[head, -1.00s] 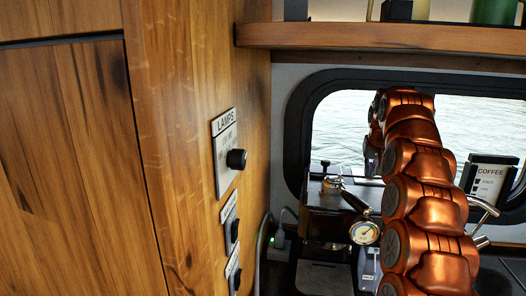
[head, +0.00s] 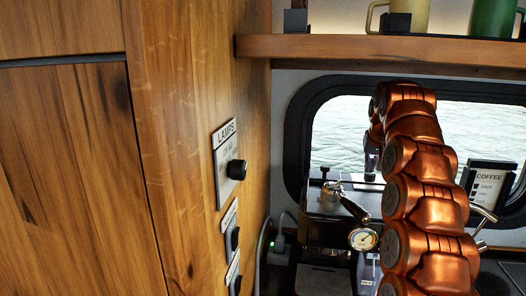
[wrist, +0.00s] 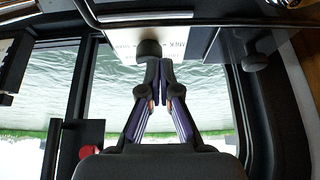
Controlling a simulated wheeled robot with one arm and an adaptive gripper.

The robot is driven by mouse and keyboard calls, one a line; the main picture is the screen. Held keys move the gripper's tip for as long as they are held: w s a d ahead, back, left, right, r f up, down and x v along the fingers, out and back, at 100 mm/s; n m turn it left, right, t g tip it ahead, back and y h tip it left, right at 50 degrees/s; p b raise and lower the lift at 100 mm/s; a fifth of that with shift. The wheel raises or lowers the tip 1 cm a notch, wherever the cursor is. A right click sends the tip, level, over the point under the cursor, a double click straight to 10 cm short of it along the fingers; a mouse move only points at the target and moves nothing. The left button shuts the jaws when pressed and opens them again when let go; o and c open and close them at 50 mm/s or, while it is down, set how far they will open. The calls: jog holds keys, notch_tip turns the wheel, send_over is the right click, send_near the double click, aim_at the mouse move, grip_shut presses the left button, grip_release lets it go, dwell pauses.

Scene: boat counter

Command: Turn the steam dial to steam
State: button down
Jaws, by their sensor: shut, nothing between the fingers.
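The espresso machine (head: 335,207) stands by the window in the head view, with a pressure gauge (head: 362,238) on its front. No dial there can be read as the steam dial, and my arm hides part of the machine. In the wrist view, a dark round knob (wrist: 148,48) sits on a pale plate (wrist: 118,44) with lettering that seems to include "MILK". I cannot tell whether this is the steam dial or where it points. My gripper (wrist: 160,80) is shut and empty, its fingertips just short of the knob or at it; contact is unclear.
A second dark knob (wrist: 255,61) is at the right in the wrist view. A portafilter handle (head: 355,208) juts out near my arm. A COFFEE sign (head: 488,180) stands to the right. A shelf (head: 400,48) with mugs is above; the LAMPS panel (head: 226,165) is left.

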notch_tip(320, 180, up, 2)
jog(key=shift+r, duration=0.2)
dwell(0.3)
jog(key=shift+s+d+r, duration=0.1)
jog(key=shift+d+r, duration=0.2)
jog(key=shift+d, duration=0.25)
jog(key=shift+d+r, duration=0.25)
jog(key=shift+d, duration=0.3)
jog(key=shift+f, duration=0.45)
